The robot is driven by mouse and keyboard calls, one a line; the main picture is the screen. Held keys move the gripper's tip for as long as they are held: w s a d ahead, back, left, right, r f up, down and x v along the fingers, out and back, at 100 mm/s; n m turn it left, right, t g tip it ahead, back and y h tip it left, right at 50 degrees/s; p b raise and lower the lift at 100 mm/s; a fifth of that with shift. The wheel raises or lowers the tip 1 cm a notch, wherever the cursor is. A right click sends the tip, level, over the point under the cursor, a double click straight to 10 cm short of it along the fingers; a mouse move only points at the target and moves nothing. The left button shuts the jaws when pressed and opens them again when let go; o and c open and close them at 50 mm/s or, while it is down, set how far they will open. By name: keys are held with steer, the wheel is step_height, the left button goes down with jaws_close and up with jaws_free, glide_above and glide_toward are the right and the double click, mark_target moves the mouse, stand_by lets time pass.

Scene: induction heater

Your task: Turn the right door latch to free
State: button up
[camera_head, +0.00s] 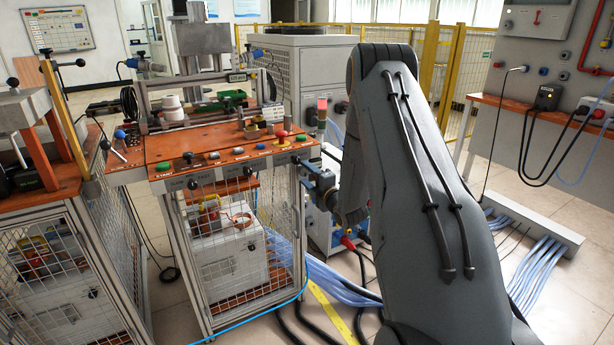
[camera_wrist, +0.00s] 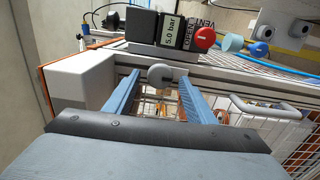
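A small round grey latch knob (camera_wrist: 161,75) sits on the metal frame rail in the wrist view, above the mesh door. My gripper (camera_wrist: 160,80) is open, with one blue finger on each side of the knob. The knob lies between the fingertips; I cannot tell whether either finger touches it. In the head view my gripper (camera_head: 316,178) is at the right side of the orange-topped workstation (camera_head: 230,148), partly hidden by my arm. The latch cannot be made out there.
A red button (camera_wrist: 205,38) and a 5.0 bar display (camera_wrist: 170,32) are just above the rail. A white block (camera_wrist: 82,82) stands close to the left finger. Blue hoses (camera_head: 340,287) lie on the floor.

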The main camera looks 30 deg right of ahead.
steer(key=s, duration=0.7)
steer(key=shift+s+d, duration=0.15)
steer(key=shift+s, duration=0.25)
steer(key=s+a+r+m+g+h+p, duration=0.25)
steer(key=s+a+r+m+g, duration=0.25)
steer(key=s+a+m+g, duration=0.6)
steer(key=s+a+r+m+g+p, duration=0.1)
steer(key=s+a, duration=0.3)
steer(key=s, duration=0.4)
steer(key=s+a+r+m+g+y+p, duration=0.1)
steer(key=s+a+r+m+g, duration=0.2)
steer(key=s, duration=0.6)
steer(key=s+a+r+m+g+y+p, duration=0.1)
steer(key=s+a+r+m+g, duration=0.1)
steer(key=s+a, duration=0.4)
steer(key=s+m+g, duration=0.1)
steer(key=s, duration=0.1)
steer(key=shift+s+r+m+p, duration=0.25)
steer(key=shift+s+m+p, duration=0.05)
steer(key=shift+m+p, duration=0.1)
